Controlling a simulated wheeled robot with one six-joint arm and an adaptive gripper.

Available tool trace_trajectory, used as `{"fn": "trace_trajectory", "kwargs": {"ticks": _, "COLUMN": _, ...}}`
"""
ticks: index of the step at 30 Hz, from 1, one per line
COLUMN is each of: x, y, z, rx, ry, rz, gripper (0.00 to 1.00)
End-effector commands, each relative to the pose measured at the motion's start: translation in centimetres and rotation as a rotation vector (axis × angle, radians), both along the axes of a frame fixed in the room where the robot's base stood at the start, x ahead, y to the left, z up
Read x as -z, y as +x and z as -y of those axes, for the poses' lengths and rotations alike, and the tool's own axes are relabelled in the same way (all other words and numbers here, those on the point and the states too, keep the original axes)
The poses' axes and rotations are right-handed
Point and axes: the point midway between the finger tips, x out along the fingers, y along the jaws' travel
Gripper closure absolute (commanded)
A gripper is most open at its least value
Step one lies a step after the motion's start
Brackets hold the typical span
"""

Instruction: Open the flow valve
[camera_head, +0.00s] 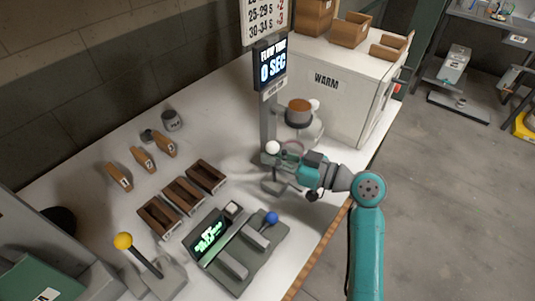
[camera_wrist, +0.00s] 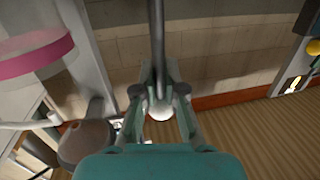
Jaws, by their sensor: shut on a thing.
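The flow valve's lever shows as a white ball knob (camera_head: 272,148) beside the flow-time stand in the head view. My gripper (camera_head: 283,170) reaches it from the right, with its fingers at the lever. In the wrist view, the white knob (camera_wrist: 160,110) and a dark rod (camera_wrist: 156,40) lie between the fingers of my gripper (camera_wrist: 160,98). The gripper is shut on the lever. The lever's lower end is partly hidden by the fingers. The display (camera_head: 270,65) on the stand reads 0 SEC.
A blue-knobbed lever (camera_head: 271,218) and a yellow-knobbed lever (camera_head: 124,241) stand toward the front. Brown trays (camera_head: 183,194) lie left.

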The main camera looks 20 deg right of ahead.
Motion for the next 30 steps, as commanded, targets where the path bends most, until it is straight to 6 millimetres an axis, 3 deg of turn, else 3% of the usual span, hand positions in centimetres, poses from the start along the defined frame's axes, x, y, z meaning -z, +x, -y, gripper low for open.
{"fn": "trace_trajectory", "kwargs": {"ticks": 12, "x": 0.0, "y": -0.2, "z": 0.2, "rx": 0.002, "ry": 0.016, "rz": 0.027, "gripper": 1.0}}
{"fn": "trace_trajectory", "kwargs": {"ticks": 13, "x": 0.0, "y": -0.2, "z": 0.2, "rx": 0.002, "ry": 0.016, "rz": 0.027, "gripper": 0.83}}
{"fn": "trace_trajectory", "kwargs": {"ticks": 15, "x": 0.0, "y": -0.2, "z": 0.2, "rx": 0.002, "ry": 0.016, "rz": 0.027, "gripper": 0.66}}
{"fn": "trace_trajectory", "kwargs": {"ticks": 16, "x": 0.0, "y": -0.2, "z": 0.2, "rx": 0.002, "ry": 0.016, "rz": 0.027, "gripper": 0.64}}
{"fn": "trace_trajectory", "kwargs": {"ticks": 30, "x": 0.0, "y": -1.3, "z": 1.2, "rx": 0.004, "ry": 0.017, "rz": 0.027, "gripper": 0.64}}
